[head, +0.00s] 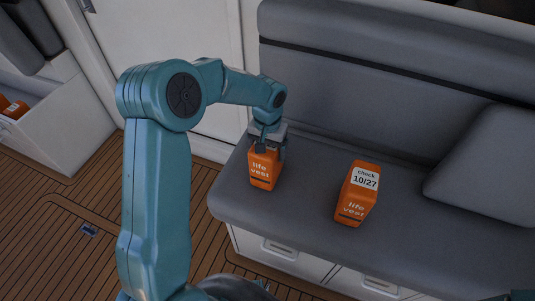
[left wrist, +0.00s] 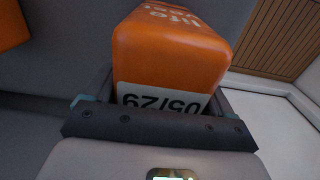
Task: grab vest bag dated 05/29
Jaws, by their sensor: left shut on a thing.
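An orange vest bag marked "life vest" (head: 264,171) is upright on the left part of the grey bench seat. My left gripper (head: 268,146) is over its top and shut on it. In the left wrist view the same bag (left wrist: 172,50) sits between the fingers, and its white label reads 05/29, upside down. In the head view that label is hidden by the gripper. A second orange vest bag (head: 356,196), labelled "check 10/27", stands to the right on the seat, apart from the gripper.
The grey bench (head: 300,214) has a backrest and a loose grey cushion (head: 487,160) at the right. Drawers are below the seat. An open white bin (head: 42,115) at far left holds orange items. The wooden floor (head: 60,215) is clear.

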